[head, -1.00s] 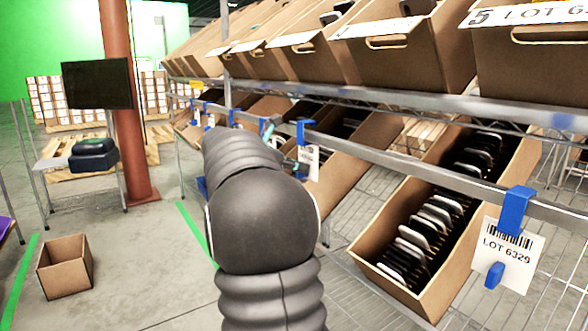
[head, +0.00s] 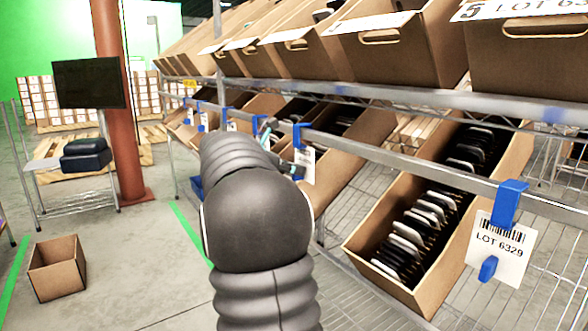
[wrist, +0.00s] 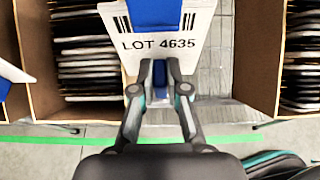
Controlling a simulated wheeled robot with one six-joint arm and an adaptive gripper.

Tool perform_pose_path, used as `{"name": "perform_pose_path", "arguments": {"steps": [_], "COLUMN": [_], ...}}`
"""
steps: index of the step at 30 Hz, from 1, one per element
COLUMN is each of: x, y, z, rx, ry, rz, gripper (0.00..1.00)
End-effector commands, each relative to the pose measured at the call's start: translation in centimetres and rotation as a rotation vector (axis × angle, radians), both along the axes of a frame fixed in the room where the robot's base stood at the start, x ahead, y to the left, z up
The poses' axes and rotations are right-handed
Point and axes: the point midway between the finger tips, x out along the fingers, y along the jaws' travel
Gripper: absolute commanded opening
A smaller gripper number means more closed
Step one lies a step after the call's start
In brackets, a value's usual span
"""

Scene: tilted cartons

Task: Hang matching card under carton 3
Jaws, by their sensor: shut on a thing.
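In the wrist view a white card (wrist: 190,40) reads LOT 4635 under a barcode, with a blue hook (wrist: 152,12) at its top. My gripper (wrist: 160,72) is shut on the blue tab (wrist: 159,74) at the card's lower edge. In the head view the gripper is mostly hidden behind my arm; its tip shows beside a small white card (head: 304,165). A blue hook (head: 302,135) above that card is at the front rail; whether it rests on the rail is unclear. Upper cartons carry lot labels; one reads 5 (head: 520,12). I cannot identify carton 3.
Another card (head: 500,250), LOT 6329, hangs from the rail (head: 420,172) at right. A tilted lower carton (head: 400,290) holds dark and white flat items. Cartons flank the card in the wrist view. An empty box (head: 57,270) is on the floor at left.

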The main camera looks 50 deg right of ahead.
Motion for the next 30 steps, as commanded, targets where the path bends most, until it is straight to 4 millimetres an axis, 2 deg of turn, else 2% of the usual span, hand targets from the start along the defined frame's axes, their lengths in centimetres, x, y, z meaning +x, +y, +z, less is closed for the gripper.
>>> {"name": "perform_pose_path", "arguments": {"steps": [4, 5, 7, 8, 20, 23, 30], "x": [0.0, 0.0, 0.0, 0.0, 0.2, 0.5, 1.6], "y": [0.0, 0.0, 0.0, 0.0, 0.6, 1.7, 6.0], "z": [0.0, 0.0, 0.0, 0.0, 0.3, 0.8, 2.6], "rx": [0.000, 0.000, 0.000, 0.000, 0.000, -0.001, 0.000], "ry": [0.000, 0.000, 0.000, 0.000, -0.001, -0.001, -0.001], "rz": [0.000, 0.000, 0.000, 0.000, 0.002, 0.003, 0.005], "gripper": [0.00, 0.21, 0.39, 0.43, 0.43, 0.43, 0.43]}}
